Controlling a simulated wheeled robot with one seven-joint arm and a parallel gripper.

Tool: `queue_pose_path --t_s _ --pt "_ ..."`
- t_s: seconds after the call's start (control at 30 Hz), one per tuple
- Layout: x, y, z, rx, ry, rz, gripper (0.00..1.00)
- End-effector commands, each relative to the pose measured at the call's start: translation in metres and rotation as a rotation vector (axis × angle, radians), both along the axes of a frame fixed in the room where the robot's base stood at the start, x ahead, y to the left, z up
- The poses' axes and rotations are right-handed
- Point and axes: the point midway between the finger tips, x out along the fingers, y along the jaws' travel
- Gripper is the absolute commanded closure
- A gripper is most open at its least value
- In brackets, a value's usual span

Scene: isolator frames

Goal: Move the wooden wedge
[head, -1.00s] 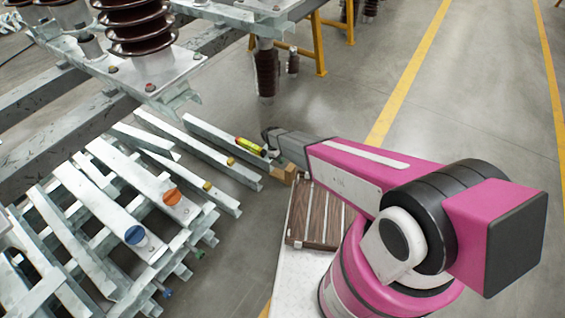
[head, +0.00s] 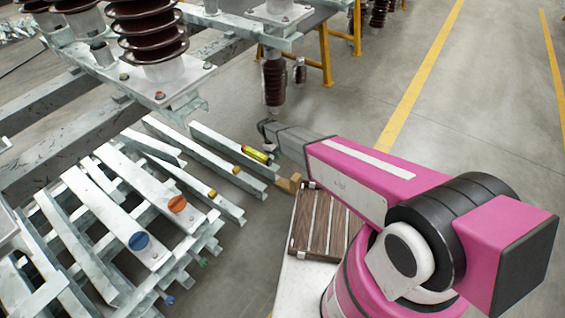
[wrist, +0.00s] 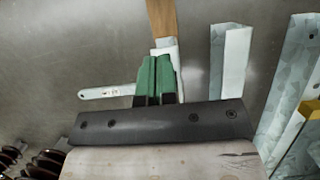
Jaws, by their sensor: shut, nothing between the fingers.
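A small tan wooden block (head: 288,184), which looks like the wooden wedge, lies beside the near end of a steel angle bar in the head view. My arm partly overlaps that area. My gripper, with green fingers (wrist: 156,72), is shut and empty in the wrist view. In the head view its dark end (head: 268,132) is above and beyond the block, and its fingertips are hidden. The wrist view shows a tan wooden strip (wrist: 162,18) just past the fingertips, with a pale piece (wrist: 168,48) at its lower end. I cannot tell whether the fingers touch them.
Steel angle bars (head: 236,152) lie left of my gripper, one bearing a yellow level (head: 257,155). A slatted wooden panel (head: 322,222) lies below my arm. Brown insulators (head: 148,35) stand at upper left. A flat holed bar (wrist: 105,92) is left of my fingers. Floor at right is clear.

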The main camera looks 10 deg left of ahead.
Motion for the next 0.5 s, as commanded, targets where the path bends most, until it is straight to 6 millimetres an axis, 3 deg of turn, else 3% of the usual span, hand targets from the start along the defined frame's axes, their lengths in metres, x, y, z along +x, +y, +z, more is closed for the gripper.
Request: queue_pose_path --t_s 0.5 --pt "-0.012 -0.030 -0.083 -0.001 0.002 0.001 1.00"
